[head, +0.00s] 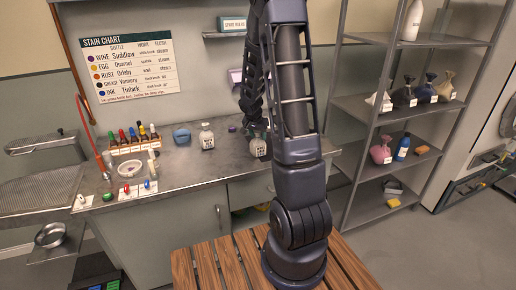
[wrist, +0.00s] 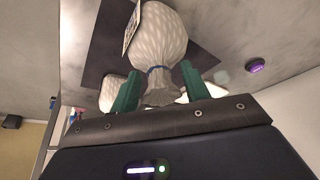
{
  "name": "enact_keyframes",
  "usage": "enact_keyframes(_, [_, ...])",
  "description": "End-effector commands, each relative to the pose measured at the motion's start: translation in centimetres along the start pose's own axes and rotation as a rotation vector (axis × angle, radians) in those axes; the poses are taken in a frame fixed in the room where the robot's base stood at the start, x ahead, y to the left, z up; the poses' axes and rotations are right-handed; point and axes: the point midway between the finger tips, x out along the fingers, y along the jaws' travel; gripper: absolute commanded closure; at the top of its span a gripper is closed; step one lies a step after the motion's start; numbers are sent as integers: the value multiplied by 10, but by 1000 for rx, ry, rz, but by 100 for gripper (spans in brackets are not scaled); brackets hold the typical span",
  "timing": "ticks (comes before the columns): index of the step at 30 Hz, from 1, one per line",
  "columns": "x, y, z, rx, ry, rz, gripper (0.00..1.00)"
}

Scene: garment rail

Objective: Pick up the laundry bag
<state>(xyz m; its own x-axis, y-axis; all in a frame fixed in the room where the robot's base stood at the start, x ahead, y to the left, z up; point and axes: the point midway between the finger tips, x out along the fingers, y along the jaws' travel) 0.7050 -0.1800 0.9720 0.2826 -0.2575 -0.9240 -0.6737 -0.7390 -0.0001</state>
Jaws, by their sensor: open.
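A pale patterned laundry bag (wrist: 165,35), with a gathered neck, a dark blue tie and a white tag, shows in the wrist view over a dark mat (wrist: 98,58). My gripper (wrist: 160,88) is open. Its two green fingers stand either side of the bag's gathered neck; I cannot tell whether they touch it. In the head view my arm hides most of the gripper, and a pale labelled bag (head: 259,149) sits on the worktop just below it, partly covered by the arm.
Another labelled pale bag (head: 207,139) stands to the left on the grey worktop (head: 185,165). A blue container (head: 181,138) and several small bottles (head: 135,138) are farther left. A purple round object (wrist: 257,65) lies nearby. A metal shelf unit (head: 350,103) with several bags stands at right.

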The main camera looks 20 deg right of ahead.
Motion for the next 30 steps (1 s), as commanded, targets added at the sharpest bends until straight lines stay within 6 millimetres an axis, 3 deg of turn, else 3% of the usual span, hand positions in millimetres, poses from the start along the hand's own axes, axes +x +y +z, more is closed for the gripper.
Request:
enact_keyframes(8, [1, 0, 0, 0, 0, 0, 56])
enact_keyframes(15, [1, 0, 0, 0, 0, 0, 100])
enact_keyframes(30, [-8, 0, -5, 0, 3, -2, 100])
